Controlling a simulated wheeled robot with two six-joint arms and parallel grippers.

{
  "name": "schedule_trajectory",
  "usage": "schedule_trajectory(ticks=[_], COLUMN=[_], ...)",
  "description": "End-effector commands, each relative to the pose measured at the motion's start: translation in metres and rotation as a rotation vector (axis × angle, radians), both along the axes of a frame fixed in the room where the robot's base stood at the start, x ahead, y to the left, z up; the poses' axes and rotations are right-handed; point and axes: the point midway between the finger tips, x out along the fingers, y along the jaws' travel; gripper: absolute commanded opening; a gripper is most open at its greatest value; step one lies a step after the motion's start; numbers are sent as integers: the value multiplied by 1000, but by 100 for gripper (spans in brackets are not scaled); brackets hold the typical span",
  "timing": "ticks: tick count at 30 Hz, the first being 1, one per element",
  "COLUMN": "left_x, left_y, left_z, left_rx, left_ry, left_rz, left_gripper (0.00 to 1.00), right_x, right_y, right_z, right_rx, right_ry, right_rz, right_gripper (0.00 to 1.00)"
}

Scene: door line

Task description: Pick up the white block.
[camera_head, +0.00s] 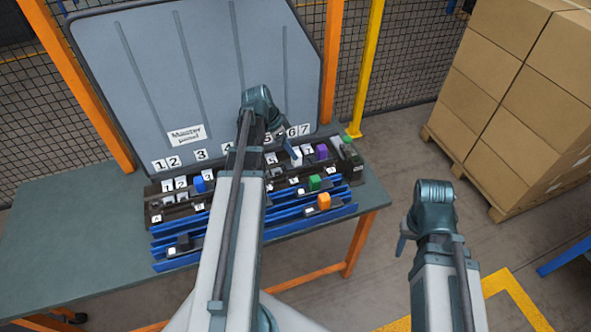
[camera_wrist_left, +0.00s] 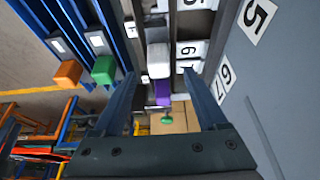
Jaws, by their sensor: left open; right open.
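The white block (camera_wrist_left: 158,60) lies in a dark slot of the rack, in line with a purple block (camera_wrist_left: 162,93). My left gripper (camera_wrist_left: 160,78) is open above the rack, and in the left wrist view the white block shows between its fingers. I see no contact. In the head view my left gripper (camera_head: 284,142) hangs over the rack's right half, left of the purple block (camera_head: 321,151), and makes the white block hard to pick out. My right gripper (camera_head: 405,236) is open, empty and off the table to the right.
Blue rails (camera_head: 175,252) at the front carry a green block (camera_head: 315,182) and an orange block (camera_head: 323,201). A blue block (camera_head: 199,185) sits at left. A grey numbered panel (camera_head: 140,85) rises behind. The teal table (camera_head: 60,240) is bare at left. Stacked cartons (camera_head: 500,95) stand right.

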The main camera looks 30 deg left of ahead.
Motion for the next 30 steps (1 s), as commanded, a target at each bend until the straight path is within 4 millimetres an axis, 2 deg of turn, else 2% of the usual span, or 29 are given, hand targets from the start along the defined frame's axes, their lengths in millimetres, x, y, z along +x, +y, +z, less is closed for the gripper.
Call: schedule_trajectory(ticks=[8, 19, 28, 29, 30], left_x=[2, 13, 15, 15, 15], left_y=[-2, -13, -15, -15, -15], left_z=[-6, -47, -48, -48, -48], left_rx=[0, 0, 0, 0, 0], left_ry=[0, 0, 0, 0, 0], left_rz=[0, -1, 0, 0, 0], left_gripper=[75, 75, 75, 73, 66], right_x=[0, 0, 0, 0, 0], right_y=[0, 0, 0, 0, 0], right_z=[-6, -47, -48, -48, -48], right_rx=[0, 0, 0, 0, 0], right_ry=[0, 0, 0, 0, 0], right_rz=[0, 0, 0, 0, 0], right_gripper=[50, 50, 50, 50, 50])
